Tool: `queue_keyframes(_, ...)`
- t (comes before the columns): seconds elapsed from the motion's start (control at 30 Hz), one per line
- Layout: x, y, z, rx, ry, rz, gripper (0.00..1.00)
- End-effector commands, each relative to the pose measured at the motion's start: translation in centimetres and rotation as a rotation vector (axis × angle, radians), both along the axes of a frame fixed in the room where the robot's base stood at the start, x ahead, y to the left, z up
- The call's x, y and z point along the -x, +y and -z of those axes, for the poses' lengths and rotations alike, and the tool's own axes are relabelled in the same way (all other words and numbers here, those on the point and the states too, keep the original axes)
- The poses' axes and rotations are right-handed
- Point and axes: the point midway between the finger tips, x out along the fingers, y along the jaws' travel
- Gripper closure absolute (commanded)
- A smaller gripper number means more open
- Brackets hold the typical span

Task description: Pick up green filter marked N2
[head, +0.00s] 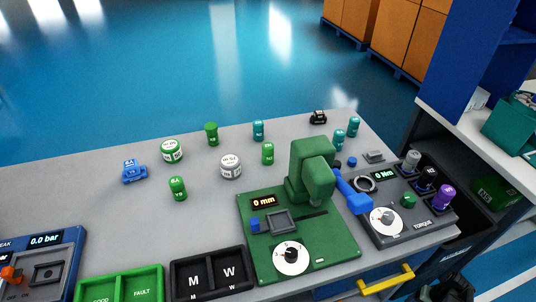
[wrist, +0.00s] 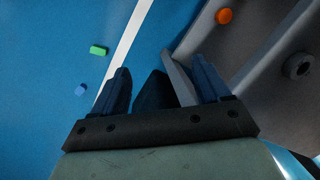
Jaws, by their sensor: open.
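Several small green cylinders stand upright on the grey table in the head view. One green cylinder (head: 268,153) stands left of the green press, with a small label that may read N2, though I cannot be sure. Another green cylinder (head: 178,189) stands nearer the front left, its marking too small to read surely. A third green piece (head: 211,134) with a wider top stands farther back. My gripper (wrist: 162,90) shows in the wrist view with its dark blue fingers apart and no filter between them. It is over the blue floor and a grey edge, and I cannot make it out in the head view.
The green press (head: 311,172) and the dark torque tester (head: 410,215) stand at the right. Green (head: 121,285) and black (head: 208,272) trays line the front.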

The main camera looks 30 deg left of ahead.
Motion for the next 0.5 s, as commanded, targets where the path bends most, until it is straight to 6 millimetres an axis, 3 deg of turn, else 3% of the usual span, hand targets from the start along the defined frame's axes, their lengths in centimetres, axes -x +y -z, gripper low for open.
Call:
queue_keyframes(0.03, -2.0, -1.7, -1.0, 0.003, -0.038, 0.009, 0.24)
queue_keyframes(0.2, -6.9, -6.5, -4.9, 0.021, -0.15, 0.016, 0.24)
queue_keyframes(0.5, -14.7, -13.0, -13.3, 0.078, -0.32, 0.009, 0.24)
